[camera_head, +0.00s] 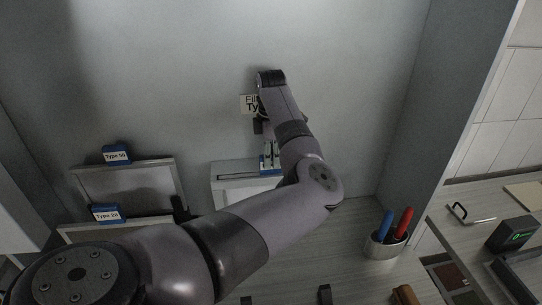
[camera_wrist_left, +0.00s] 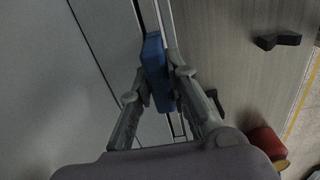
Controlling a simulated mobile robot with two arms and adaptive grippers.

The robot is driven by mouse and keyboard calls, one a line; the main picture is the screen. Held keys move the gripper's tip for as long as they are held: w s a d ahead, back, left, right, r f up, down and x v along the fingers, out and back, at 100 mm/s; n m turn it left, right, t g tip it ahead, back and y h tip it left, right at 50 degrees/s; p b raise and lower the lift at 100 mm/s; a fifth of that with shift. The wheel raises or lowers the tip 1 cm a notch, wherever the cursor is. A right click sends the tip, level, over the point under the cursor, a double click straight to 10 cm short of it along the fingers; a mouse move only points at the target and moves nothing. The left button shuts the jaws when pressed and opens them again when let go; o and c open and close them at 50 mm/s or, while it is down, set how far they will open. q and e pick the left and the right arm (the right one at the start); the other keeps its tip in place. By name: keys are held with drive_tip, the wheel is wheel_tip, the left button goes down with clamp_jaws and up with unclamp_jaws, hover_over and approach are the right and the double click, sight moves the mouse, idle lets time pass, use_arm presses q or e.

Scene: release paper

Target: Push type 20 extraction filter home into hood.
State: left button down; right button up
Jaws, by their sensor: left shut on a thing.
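My left gripper (camera_head: 268,150) is over the white hood box (camera_head: 226,186) by the back wall, mostly hidden by its arm in the head view. In the left wrist view, its fingers (camera_wrist_left: 158,82) are shut on a blue filter tab (camera_wrist_left: 155,58). The tab lines up with a narrow pale slot. The filter's body and depth in the slot are hidden, and its type cannot be read. A wall sign (camera_head: 248,104) starting "Fil… Ty…" is partly covered by my arm. My right gripper is not in view.
Two panels with blue tabs stand at left: a rear one (camera_head: 116,155) and a front one (camera_head: 106,213), their small labels hard to read. A cup (camera_head: 383,248) with blue and red handles stands right. A side wall (camera_head: 425,100) rises at right.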

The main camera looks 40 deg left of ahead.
use_arm(q)
drive_tip(key=shift+f, duration=0.6)
drive_tip(key=c, duration=1.4)
unclamp_jaws()
drive_tip(key=shift+c, duration=0.2)
wheel_tip(320, 180, up, 12)
